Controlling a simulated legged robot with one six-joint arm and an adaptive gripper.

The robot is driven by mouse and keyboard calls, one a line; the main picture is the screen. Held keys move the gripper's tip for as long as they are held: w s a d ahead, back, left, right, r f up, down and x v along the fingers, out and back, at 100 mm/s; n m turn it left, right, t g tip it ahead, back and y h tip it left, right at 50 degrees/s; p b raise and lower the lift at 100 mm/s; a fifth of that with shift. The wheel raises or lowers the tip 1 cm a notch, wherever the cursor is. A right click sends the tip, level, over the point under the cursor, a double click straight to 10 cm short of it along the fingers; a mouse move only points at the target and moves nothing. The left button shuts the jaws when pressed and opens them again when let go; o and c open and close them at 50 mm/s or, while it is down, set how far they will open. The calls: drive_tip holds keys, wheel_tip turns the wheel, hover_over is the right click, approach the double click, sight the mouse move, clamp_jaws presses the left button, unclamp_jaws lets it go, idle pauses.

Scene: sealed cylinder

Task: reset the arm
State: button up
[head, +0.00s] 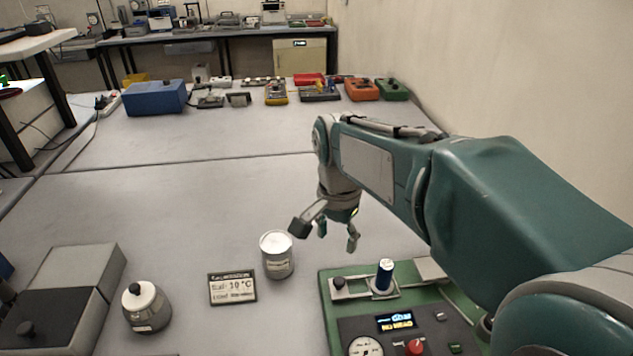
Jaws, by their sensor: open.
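My arm reaches in from the right in the head view, and my gripper (324,231) hangs from its end, pointing down over the grey table. Its fingers are spread open, and I see nothing between them. A white-lidded cylinder (278,257) stands upright on the table, just left of and nearer to me than the gripper. The fingers appear apart from it. A green device (330,297) with a dial, a red knob and a lit display sits below my arm.
A round grey jar (146,307) and a grey box with a dark top (62,300) are farther left. A blue box (155,98) and several instruments line the back. The middle table is clear.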

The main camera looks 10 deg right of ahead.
drive_tip(key=s+d+n+t, duration=0.2)
drive_tip(key=s+n, duration=0.2)
drive_tip(key=s, duration=0.3)
drive_tip(key=s+d+n+t, duration=0.3)
drive_tip(key=s+n, duration=0.2)
drive_tip(key=s, duration=0.2)
drive_tip(key=shift+s+d+r+t, duration=0.15)
drive_tip(key=shift+d+r+t, duration=0.05)
drive_tip(key=shift+r+t, duration=0.15)
